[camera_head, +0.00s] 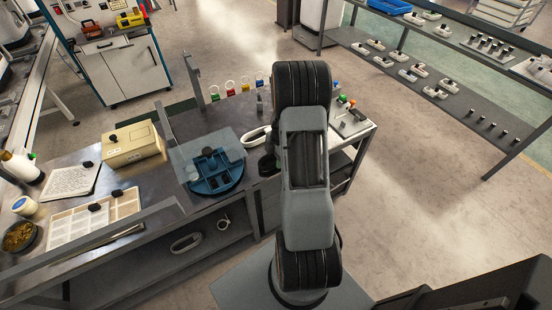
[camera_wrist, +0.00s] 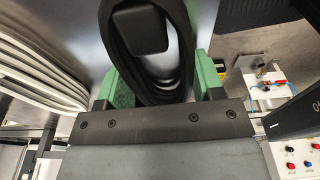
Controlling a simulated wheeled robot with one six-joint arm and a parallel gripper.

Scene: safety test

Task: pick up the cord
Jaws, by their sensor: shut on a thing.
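A black looped cord (camera_wrist: 185,45) fills the upper middle of the wrist view, with a dark block in the middle of its loop. My gripper (camera_wrist: 160,88) has green fingers on both sides of the cord and is shut on it. The cord's far side is out of the wrist view. In the head view my own arm hides most of my gripper. A dark rounded shape (camera_head: 267,165) shows just left of the arm at the bench, and I cannot tell whether it is the cord.
A white coil (camera_wrist: 40,65) lies close on the left in the wrist view. In the head view, the bench holds a blue round tray (camera_head: 232,184), a beige box (camera_head: 130,144) and a white looped cord (camera_head: 250,143). A shelf rack (camera_head: 450,100) stands at right; open floor lies between.

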